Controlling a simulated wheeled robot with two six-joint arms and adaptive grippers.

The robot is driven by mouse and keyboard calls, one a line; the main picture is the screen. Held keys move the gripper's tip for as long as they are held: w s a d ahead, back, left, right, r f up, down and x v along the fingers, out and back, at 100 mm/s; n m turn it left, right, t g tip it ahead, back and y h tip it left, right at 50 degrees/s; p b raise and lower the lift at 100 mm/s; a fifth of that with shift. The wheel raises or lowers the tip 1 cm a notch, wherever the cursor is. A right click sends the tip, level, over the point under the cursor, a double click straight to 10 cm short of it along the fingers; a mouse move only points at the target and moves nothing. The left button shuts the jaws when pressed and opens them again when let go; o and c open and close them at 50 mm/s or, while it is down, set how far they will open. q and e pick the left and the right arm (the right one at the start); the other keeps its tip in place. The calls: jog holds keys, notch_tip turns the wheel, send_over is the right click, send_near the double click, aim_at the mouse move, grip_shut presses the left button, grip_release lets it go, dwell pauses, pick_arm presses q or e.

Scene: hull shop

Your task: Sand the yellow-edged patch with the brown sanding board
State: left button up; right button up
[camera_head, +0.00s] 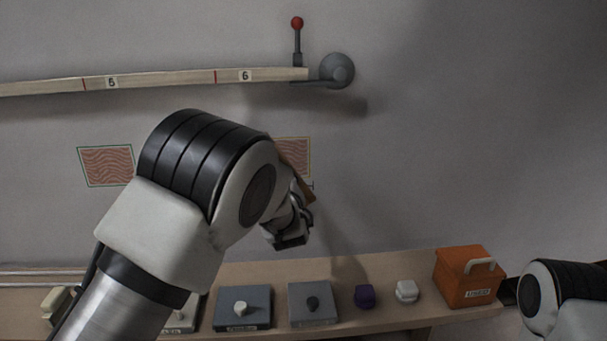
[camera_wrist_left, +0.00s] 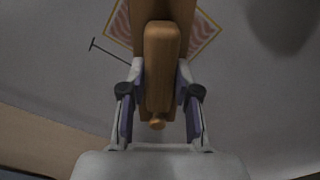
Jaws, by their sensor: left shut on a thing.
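The yellow-edged patch (camera_head: 299,147), reddish with wavy lines, is on the grey wall, its left part hidden behind my left arm. In the left wrist view the patch (camera_wrist_left: 205,30) shows on both sides of the board. The brown sanding board (camera_head: 296,173) is tilted in front of the patch. My left gripper (camera_head: 289,222) is shut on the board's handle (camera_wrist_left: 161,60), with one finger on each side of it. Whether the board touches the wall I cannot tell. My right gripper is not in view; only part of my right arm shows at the lower right.
A green-edged patch (camera_head: 106,166) is at the left. A numbered batten (camera_head: 180,79) crosses the wall above.

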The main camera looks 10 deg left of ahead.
pick_arm(q)
jog(key=shift+w+d+r, duration=0.1)
jog(key=shift+w, duration=0.25)
jog(key=shift+w+r, duration=0.1)
jog(key=shift+w, duration=0.1)
jog(key=x, duration=0.1)
jog(key=p+x, duration=0.1)
jog(key=x, duration=0.1)
jog(key=p+x, duration=0.1)
jog(key=x, duration=0.1)
jog(key=shift+s+a, duration=0.1)
jog(key=shift+a, duration=0.15)
jog(key=shift+o, duration=0.3)
grip_shut()
jog(key=s+a+f+b, duration=0.1)
jog(key=s+a+b, duration=0.1)
jog(key=a+b, duration=0.4)
jog(key=shift+a+f+b, duration=0.3)
jog(key=shift+a+b, duration=0.05)
jog(key=shift+a, duration=0.15)
